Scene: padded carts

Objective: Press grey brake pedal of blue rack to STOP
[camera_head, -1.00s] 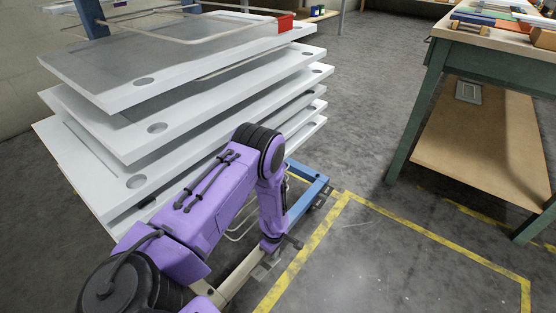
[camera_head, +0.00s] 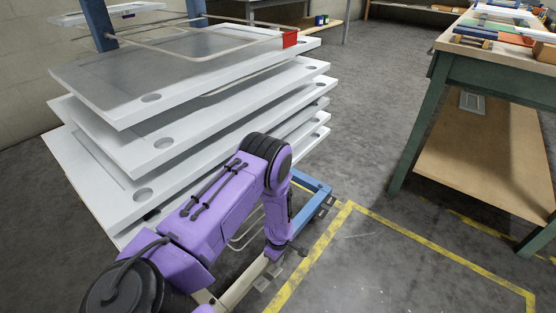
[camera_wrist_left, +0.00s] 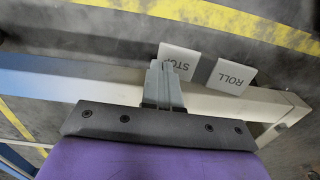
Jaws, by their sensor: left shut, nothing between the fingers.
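The blue rack (camera_head: 313,188) stands at left, loaded with several white panels. At its base, in the left wrist view, a light grey plate marked STOP (camera_wrist_left: 184,66) sits on the far side of a beige bar, beside a similar plate marked ROLL (camera_wrist_left: 231,77). My left gripper (camera_wrist_left: 166,66) is shut and empty. Its fingertips overlap the left part of the STOP plate in that view; I cannot tell whether they touch it. In the head view the left gripper (camera_head: 297,251) is low beside the rack's base. My right gripper is not in view.
Yellow floor tape (camera_head: 400,232) marks an area right of the rack. A green workbench (camera_head: 452,75) with a lower wooden shelf stands at right. The grey floor between them is clear.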

